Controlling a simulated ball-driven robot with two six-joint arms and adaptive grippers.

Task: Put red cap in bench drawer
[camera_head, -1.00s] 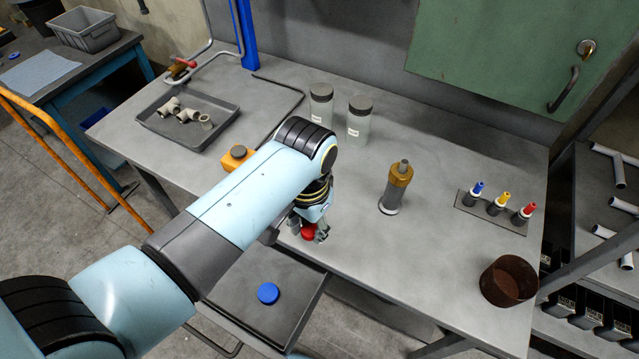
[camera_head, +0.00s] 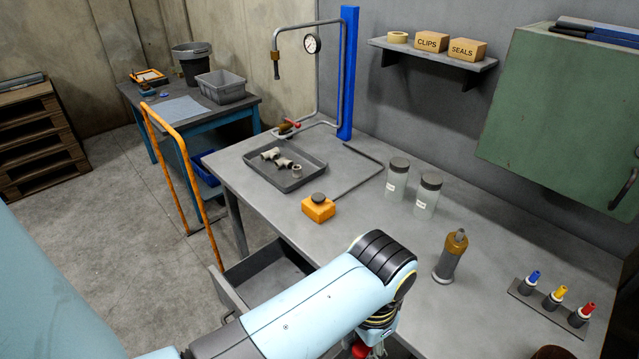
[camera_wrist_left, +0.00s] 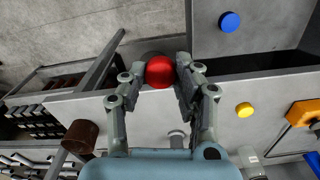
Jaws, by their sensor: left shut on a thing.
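The red cap (camera_wrist_left: 159,72) is between the fingertips of my left gripper (camera_wrist_left: 160,76) in the wrist view. The fingers are shut on it. In the head view only part of the red cap (camera_head: 361,350) and of the gripper (camera_head: 374,347) shows at the bottom edge. The bench drawer (camera_head: 222,290) stands pulled out under the bench's front edge. It is left of the gripper and partly behind my arm. A blue cap (camera_wrist_left: 229,21) lies on the drawer floor in the wrist view. My right gripper is not in view.
The bench (camera_head: 345,235) holds a tray of pipe fittings (camera_head: 285,178), an orange button box (camera_head: 318,208), two jars, a brass-topped cylinder (camera_head: 451,256) and a rack of coloured pens (camera_head: 548,302). A yellow disc (camera_wrist_left: 244,109) shows in the wrist view. An orange rail (camera_head: 182,180) stands left.

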